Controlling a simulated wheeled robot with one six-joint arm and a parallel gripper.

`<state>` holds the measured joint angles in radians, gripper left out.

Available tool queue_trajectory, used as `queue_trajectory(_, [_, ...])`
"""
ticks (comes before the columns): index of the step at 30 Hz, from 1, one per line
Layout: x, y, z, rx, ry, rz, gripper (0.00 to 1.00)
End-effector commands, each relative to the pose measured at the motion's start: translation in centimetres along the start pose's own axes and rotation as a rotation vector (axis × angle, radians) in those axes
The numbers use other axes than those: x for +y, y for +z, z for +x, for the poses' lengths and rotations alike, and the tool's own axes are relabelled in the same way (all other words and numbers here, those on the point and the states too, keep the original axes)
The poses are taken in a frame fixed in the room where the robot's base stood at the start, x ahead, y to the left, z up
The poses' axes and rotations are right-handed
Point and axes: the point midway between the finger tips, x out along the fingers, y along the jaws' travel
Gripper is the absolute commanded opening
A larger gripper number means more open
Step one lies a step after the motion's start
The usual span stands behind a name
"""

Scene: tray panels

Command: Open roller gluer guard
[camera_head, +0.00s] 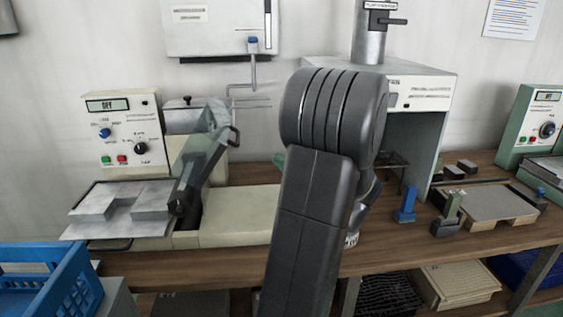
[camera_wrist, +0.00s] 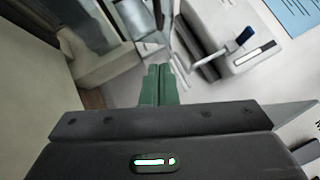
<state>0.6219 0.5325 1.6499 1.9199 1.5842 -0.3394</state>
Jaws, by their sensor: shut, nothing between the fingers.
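The roller gluer (camera_head: 240,215) is a cream machine at the left of the bench, with a control panel (camera_head: 125,140). Its guard (camera_head: 208,135) is a smoky see-through cover with dark edges and a black handle. In the head view the guard stands steeply tilted up above the machine's bed. The wrist view shows the gluer's cream body (camera_wrist: 105,66) at left, beside a dark glassy panel. My gripper (camera_wrist: 158,72) shows green fingers closed together with nothing between them. They appear apart from the guard. In the head view my dark arm hides the gripper.
A wall box with a blue-handled lever (camera_head: 252,46) hangs behind the gluer. A grey hooded cabinet (camera_head: 425,85) stands right of my arm. A metal tray (camera_head: 115,225) sits at the gluer's left. A blue crate (camera_head: 75,290) is at the front left.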

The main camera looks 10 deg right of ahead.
Motion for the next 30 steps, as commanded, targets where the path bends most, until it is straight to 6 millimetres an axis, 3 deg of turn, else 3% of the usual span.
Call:
queue_trajectory(6, [-0.1, 0.2, 5.0, -0.005, 0.001, 0.000, 0.00])
queue_trajectory(9, [-0.1, 0.2, 6.9, -0.005, 0.000, 0.000, 0.00])
queue_trajectory(12, [-0.2, 1.5, 8.0, -0.004, 0.000, -0.001, 0.00])
queue_trajectory(18, [-0.1, 2.7, 9.2, -0.001, -0.001, 0.000, 0.00])
queue_trajectory(30, [-0.1, 2.9, 9.4, -0.001, 0.000, -0.002, 0.00])
